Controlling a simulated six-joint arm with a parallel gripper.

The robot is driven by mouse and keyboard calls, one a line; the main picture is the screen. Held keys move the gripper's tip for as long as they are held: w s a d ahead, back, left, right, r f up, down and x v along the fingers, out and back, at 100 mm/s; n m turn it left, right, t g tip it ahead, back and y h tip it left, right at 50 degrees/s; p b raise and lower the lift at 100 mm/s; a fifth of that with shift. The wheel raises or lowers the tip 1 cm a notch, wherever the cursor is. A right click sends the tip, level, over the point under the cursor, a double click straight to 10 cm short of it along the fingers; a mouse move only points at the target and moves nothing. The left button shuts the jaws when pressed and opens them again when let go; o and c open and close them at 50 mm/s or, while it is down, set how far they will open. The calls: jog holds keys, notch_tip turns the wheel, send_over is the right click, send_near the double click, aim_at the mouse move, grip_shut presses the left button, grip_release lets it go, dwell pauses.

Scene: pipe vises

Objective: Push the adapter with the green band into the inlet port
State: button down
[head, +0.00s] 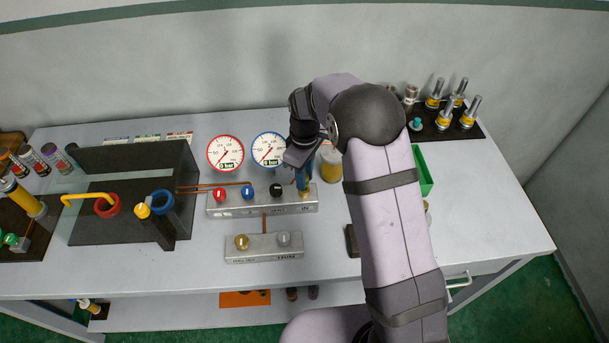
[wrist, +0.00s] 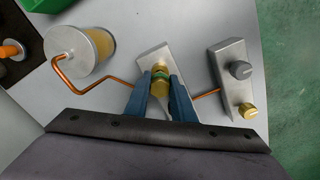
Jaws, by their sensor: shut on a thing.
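My gripper (head: 302,178) has blue fingers and is shut on a brass adapter (head: 306,193) at the right end of the manifold block (head: 232,209), near its "IN" label. In the wrist view the fingers (wrist: 160,84) stand on both sides of the adapter (wrist: 160,88), and a green band shows near its top. The manifold block (wrist: 151,55) lies under it. The inlet port is hidden by the adapter and fingers, so I cannot tell how deep the adapter sits.
Two gauges (head: 225,153) stand behind the block. A smaller block with two knobs (head: 265,254) lies in front. A brass-coloured canister (wrist: 97,50) with a bent copper pipe (wrist: 70,82) is close by. A green bin (head: 423,170) and a black rack (head: 463,128) are at right.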

jog(key=shift+f+b, duration=0.55)
jog(key=shift+f, duration=0.45)
jog(key=c, duration=1.4)
grip_release()
jog(key=shift+c, duration=0.2)
jog(key=shift+r+b, duration=1.3)
jog(key=shift+r, duration=2.35)
